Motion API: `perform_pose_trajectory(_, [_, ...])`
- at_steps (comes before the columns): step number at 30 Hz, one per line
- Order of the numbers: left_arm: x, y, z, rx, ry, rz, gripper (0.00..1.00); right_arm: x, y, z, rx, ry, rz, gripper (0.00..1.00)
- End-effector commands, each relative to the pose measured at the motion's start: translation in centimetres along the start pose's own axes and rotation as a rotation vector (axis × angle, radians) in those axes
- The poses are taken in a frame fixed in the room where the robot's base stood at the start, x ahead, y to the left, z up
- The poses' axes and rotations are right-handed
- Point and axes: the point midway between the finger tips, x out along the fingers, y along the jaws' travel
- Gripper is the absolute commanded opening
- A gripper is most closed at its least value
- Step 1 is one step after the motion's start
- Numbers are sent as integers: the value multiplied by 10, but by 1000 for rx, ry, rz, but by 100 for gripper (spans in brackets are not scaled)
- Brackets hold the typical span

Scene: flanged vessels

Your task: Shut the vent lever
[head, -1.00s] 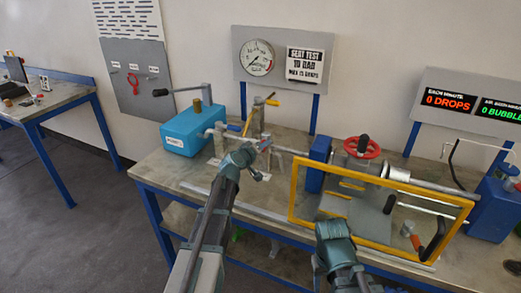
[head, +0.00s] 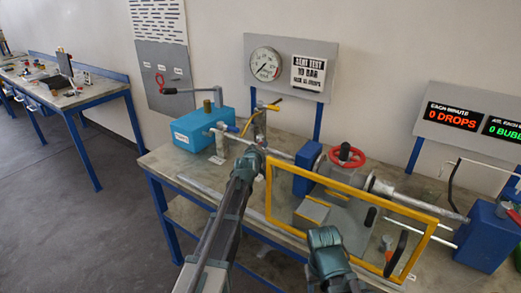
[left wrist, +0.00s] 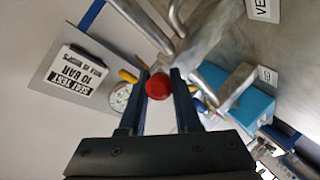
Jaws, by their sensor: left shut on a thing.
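A round red knob (left wrist: 158,87), which looks like the end of the vent lever, sits between the fingers of my left gripper (left wrist: 157,92) in the left wrist view. The fingers are shut on it. A partly cut-off label starting "VE" (left wrist: 262,9) lies on the metal surface near the lever. In the head view my left gripper (head: 256,155) is at the pipework beside the blue box, and its own arm hides the knob. My right gripper (head: 325,240) is in front of the yellow-framed guard; its fingers are not clear.
The yellow-framed clear guard (head: 350,191) stands before the flanged vessel with a red handwheel (head: 345,155). The blue box (head: 203,128) and a yellow-handled lever (head: 250,123) are close behind my left gripper. A pressure gauge (head: 265,63) hangs behind.

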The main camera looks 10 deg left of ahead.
Motion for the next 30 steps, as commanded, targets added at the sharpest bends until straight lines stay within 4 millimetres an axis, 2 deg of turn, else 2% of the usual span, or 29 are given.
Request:
perform_pose_trajectory(13, [1,0,0,-1,0,-2,0,0,0,0,0,0,0,50])
perform_pose_trajectory(14, [1,0,0,-1,0,-2,37,0,0,0,0,0,0,50])
perform_pose_trajectory(18, [1,0,0,-1,0,-2,62,0,0,0,0,0,0,50])
perform_pose_trajectory(30, [-2,0,0,-1,1,-2,62,-1,0,0,0,0,0,50])
